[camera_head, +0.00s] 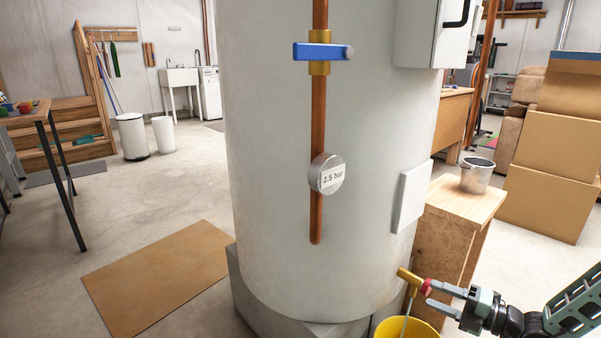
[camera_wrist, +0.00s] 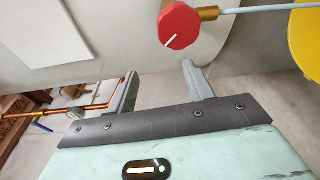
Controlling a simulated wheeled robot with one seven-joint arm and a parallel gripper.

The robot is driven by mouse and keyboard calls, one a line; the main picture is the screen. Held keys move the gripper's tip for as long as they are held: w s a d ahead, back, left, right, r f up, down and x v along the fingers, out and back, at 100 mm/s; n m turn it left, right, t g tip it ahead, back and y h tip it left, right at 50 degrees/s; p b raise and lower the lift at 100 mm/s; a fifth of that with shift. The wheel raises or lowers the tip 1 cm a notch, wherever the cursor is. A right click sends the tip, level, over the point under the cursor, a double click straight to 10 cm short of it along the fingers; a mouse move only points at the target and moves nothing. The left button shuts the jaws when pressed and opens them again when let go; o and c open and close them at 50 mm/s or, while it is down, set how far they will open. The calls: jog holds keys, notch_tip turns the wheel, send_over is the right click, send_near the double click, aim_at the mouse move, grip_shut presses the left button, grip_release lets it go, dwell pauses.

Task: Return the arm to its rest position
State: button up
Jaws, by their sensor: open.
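My gripper (camera_head: 430,294) is at the lower right of the head view, beside the base of a large white tank (camera_head: 270,150). Its two fingers are apart and empty. A red knob (camera_head: 427,286) on a brass drain valve (camera_head: 408,277) is right by the fingertips. In the wrist view the red knob (camera_wrist: 179,25) with a white mark lies beyond the tips of my gripper (camera_wrist: 160,70), not between them. Whether a finger touches it I cannot tell. My arm reaches in from the right edge of the head view.
A yellow bucket (camera_head: 392,328) stands below the valve, with a pale hose leading to it. A wooden cabinet (camera_head: 466,203) with a metal pot (camera_head: 478,175) stands right of the tank. Cardboard boxes (camera_head: 548,155) are behind. A brown mat (camera_head: 155,275) lies on open floor at left.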

jog(key=s+a+r+n+g+h, duration=0.1)
jog(key=s+a+r+n+g, duration=0.6)
jog(key=a+n, duration=0.45)
jog(key=s+a+r+n+g+h, duration=0.2)
jog(key=s+a+r+n+g, duration=0.45)
jog(key=n, duration=0.75)
jog(key=s+a+r+n+t+h, duration=0.1)
jog(key=s+a+r+n+h, duration=0.3)
jog(key=s+n, duration=0.6)
jog(key=s+a+r+n+t+h, duration=0.1)
jog(key=s+r+n+h, duration=0.35)
jog(key=n, duration=1.05)
notch_tip(320, 180, up, 31)
jog(key=h+p, duration=0.1)
jog(key=p, duration=3.1)
jog(key=shift+s+r+p, duration=0.2)
jog(key=shift+s+p, duration=0.1)
jog(key=shift+s, duration=0.15)
